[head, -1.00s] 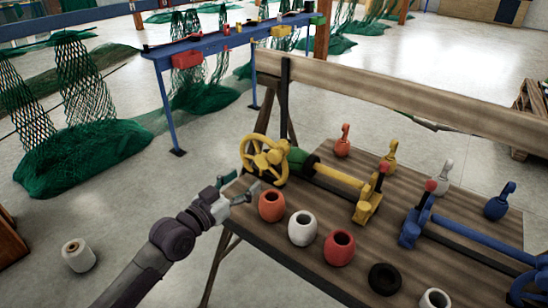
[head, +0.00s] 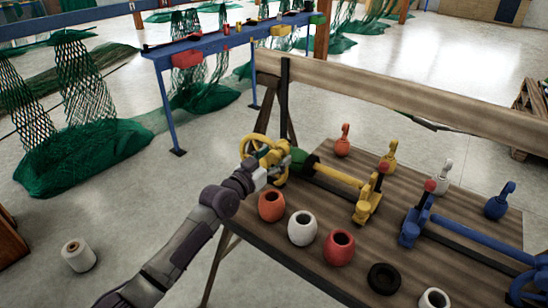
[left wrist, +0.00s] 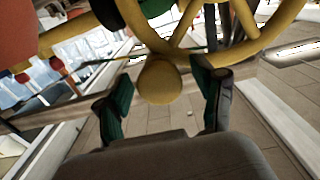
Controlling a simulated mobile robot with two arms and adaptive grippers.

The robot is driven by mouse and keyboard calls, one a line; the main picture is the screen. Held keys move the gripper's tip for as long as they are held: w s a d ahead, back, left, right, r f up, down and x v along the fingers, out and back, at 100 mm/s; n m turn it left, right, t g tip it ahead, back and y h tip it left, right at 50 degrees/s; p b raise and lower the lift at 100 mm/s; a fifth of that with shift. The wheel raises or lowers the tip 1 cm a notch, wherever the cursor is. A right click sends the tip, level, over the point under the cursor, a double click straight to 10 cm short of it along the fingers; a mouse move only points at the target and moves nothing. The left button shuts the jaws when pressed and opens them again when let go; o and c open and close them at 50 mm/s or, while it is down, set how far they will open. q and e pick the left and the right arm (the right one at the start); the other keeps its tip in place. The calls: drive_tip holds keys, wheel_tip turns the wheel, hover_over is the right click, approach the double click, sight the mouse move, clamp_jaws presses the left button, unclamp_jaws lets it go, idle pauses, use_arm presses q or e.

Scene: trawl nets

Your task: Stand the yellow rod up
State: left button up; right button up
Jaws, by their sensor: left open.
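The yellow rod (head: 340,175) lies level over the wooden table, between a green hub (head: 300,160) and a yellow block (head: 368,205) with a red knob. A yellow handwheel (head: 250,142) is at the rod's left end, partly hidden by my left gripper (head: 280,156). In the left wrist view, the wheel's rim and spokes (left wrist: 215,50) cross the top. A round yellow knob (left wrist: 160,80) sits between the fingertips of my left gripper (left wrist: 163,92), which are open and apart on both sides of it. My right gripper is not in view.
An orange pot (head: 271,206), a white pot (head: 302,228) and a red pot (head: 339,247) stand along the table's (head: 300,262) near edge. A blue rod assembly (head: 470,235) lies to the right. Several coloured pin-shaped pieces stand behind.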

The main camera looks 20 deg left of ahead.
use_arm(q)
clamp_jaws()
